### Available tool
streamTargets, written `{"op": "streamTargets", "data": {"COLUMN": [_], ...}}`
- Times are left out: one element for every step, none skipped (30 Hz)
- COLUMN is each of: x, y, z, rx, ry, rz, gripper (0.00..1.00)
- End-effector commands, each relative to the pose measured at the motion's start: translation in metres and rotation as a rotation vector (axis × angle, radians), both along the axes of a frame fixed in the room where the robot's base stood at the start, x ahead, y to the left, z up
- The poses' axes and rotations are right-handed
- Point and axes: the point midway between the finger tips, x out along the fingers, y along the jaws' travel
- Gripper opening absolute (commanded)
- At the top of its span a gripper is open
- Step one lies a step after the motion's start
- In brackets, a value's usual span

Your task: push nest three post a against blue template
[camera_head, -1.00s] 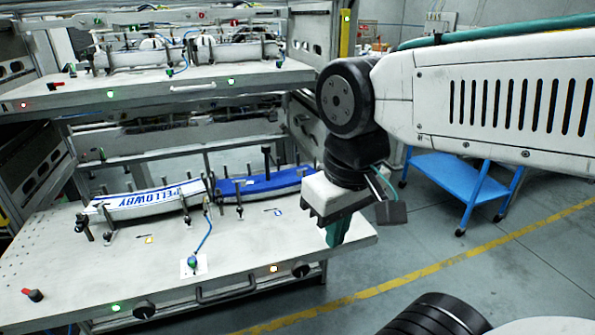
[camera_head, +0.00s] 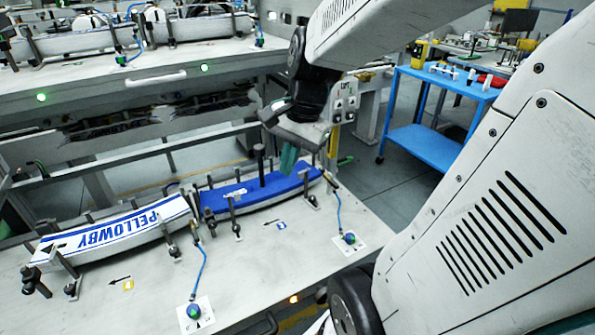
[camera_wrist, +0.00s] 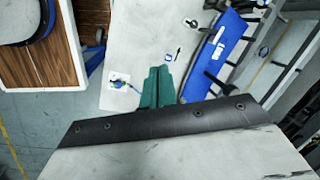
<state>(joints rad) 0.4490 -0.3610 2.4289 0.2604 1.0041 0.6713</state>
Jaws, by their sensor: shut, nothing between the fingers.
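The blue template (camera_head: 272,188) lies on the pale shelf top (camera_head: 240,275), with several dark posts and clamps along its edges. A tall dark post (camera_head: 260,166) stands at its far side. I cannot read which post is a. The blue template also shows in the wrist view (camera_wrist: 216,58), right of my gripper, with dark posts beside it. My gripper (camera_head: 287,160), with teal fingers, is shut and empty. In the head view it appears over the template's far right part. In the wrist view the fingers (camera_wrist: 158,82) point at the shelf top, apart from the template.
Blue-green knobs on white plates (camera_head: 194,312) and (camera_head: 350,240) stand in front, with blue cables. An upper shelf (camera_head: 150,82) is behind. A blue cart (camera_head: 420,145) stands right.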

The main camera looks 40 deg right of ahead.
Motion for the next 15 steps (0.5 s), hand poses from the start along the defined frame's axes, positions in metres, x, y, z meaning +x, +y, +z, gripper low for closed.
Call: {"op": "streamTargets", "data": {"x": [0.011,0.017,0.023,0.026,0.028,0.03,0.029,0.029,0.027,0.026,0.025,0.023,0.021,0.02,0.02], "y": [-0.03,-0.046,-0.068,-0.084,-0.1,-0.12,-0.135,-0.148,-0.163,-0.174,-0.182,-0.193,-0.198,-0.203,-0.207], "z": [-0.012,-0.019,-0.027,-0.034,-0.041,-0.049,-0.056,-0.062,-0.069,-0.074,-0.078,-0.083,-0.085,-0.088,-0.091], "rx": [0.055,0.085,0.125,0.155,0.182,0.217,0.241,0.263,0.289,0.307,0.322,0.34,0.35,0.358,0.368], "ry": [0.02,0.026,0.033,0.039,0.045,0.051,0.056,0.059,0.064,0.068,0.07,0.071,0.073,0.075,0.076], "rz": [-0.213,-0.337,-0.497,-0.612,-0.722,-0.858,-0.951,-1.038,-1.141,-1.207,-1.265,-1.331,-1.369,-1.4,-1.43], "gripper": [0.0,0.0,0.0,0.0,0.0,0.0,0.0,0.0,0.0,0.0,0.0,0.0,0.0,0.0,0.0]}}
